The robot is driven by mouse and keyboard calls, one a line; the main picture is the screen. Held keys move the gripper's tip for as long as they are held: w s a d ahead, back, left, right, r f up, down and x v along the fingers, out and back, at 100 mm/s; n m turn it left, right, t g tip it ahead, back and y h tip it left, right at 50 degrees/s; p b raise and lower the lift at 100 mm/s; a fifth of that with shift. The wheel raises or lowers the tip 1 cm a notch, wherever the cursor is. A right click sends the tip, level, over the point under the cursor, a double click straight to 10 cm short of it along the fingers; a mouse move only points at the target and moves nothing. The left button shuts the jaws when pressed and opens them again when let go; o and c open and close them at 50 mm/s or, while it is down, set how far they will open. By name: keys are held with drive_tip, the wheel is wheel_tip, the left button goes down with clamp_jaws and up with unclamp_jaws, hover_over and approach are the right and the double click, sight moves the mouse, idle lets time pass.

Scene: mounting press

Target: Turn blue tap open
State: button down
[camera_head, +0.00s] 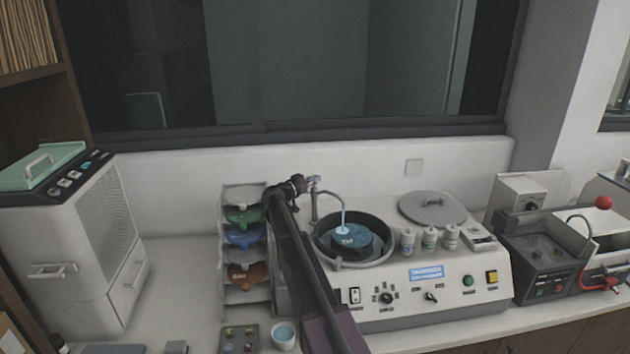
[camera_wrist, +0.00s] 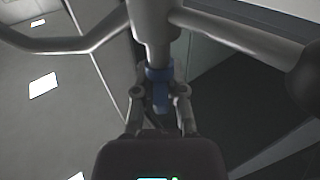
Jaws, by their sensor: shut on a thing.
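The blue tap (camera_head: 314,178) sits at the top of a grey curved pipe (camera_head: 329,195) on the polishing machine. In the wrist view the blue tap (camera_wrist: 159,75) lies between my two fingertips, below a thick grey pipe (camera_wrist: 152,25). My gripper (camera_wrist: 160,97) is shut on it. In the head view my gripper (camera_head: 303,182) is at the tap from the left, and my arm reaches up from below. A pale blue streak, which looks like running water (camera_head: 343,215), hangs from the spout into the round basin (camera_head: 329,252).
A rack of coloured discs (camera_head: 243,217) stands left of my arm. The machine (camera_head: 460,265) has bottles (camera_head: 430,238), a round lid (camera_head: 432,208) and knobs. A small cup (camera_head: 284,335) and a tray (camera_head: 239,339) are in front. A white cabinet (camera_head: 75,245) stands far left.

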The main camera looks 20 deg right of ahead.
drive_tip(key=shift+d, duration=0.1)
drive_tip(key=shift+s+n+t+y, duration=0.1)
drive_tip(key=shift+n+t+y, duration=0.2)
drive_tip(key=shift+n+t, duration=0.3)
idle(0.5)
drive_tip(key=n+t+y, duration=0.3)
drive_tip(key=t, duration=0.1)
drive_tip(key=shift+t, duration=0.4)
drive_tip(key=shift+n+t+y, duration=1.2)
drive_tip(key=shift+n+y, duration=0.3)
drive_tip(key=shift+y, duration=0.4)
drive_tip(key=shift+n+t+y, duration=1.2)
drive_tip(key=shift+n+y, duration=0.3)
drive_tip(key=shift+y, duration=0.4)
drive_tip(key=shift+n+y, duration=0.4)
drive_tip(key=shift+y, duration=0.2)
drive_tip(key=c, duration=0.7)
unclamp_jaws()
